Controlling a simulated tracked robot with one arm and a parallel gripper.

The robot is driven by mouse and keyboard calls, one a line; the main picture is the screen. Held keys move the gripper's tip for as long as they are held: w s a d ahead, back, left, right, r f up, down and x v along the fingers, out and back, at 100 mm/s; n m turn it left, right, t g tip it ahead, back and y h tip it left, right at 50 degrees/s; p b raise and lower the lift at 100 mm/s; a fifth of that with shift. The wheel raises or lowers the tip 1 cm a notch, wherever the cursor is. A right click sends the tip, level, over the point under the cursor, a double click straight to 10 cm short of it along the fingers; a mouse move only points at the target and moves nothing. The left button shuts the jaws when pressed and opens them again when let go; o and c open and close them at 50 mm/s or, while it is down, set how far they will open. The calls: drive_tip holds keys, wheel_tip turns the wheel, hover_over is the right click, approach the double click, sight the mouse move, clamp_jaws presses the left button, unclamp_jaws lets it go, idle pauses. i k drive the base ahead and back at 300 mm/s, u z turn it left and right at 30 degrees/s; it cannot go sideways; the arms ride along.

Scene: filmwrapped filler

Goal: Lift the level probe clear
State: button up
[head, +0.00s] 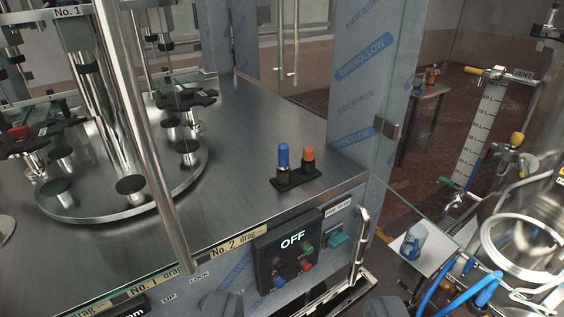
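No part is labelled as the level probe, and I cannot tell which one it is. A blue-capped cylinder (283,158) and an orange-capped cylinder (308,157) stand upright side by side in a small black holder (296,180) on the steel machine top. At the right, a white scale strip with litre marks (478,130) rises beside the tank under a "VENT" label. Two dark fingertips of my gripper (302,306) show at the bottom edge, wide apart, with nothing seen held between them. They are in front of the machine's front panel.
A control box reading "OFF" (291,243) and a vertical metal handle (359,245) are on the machine front. A glass door (400,90) stands between machine and tank. Round plates with posts (125,190) fill the left. The steel top (235,130) is mostly clear around the holder.

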sight(283, 149)
drive_tip(key=u, duration=0.1)
drive_tip(key=i, duration=1)
drive_tip(key=z, duration=0.1)
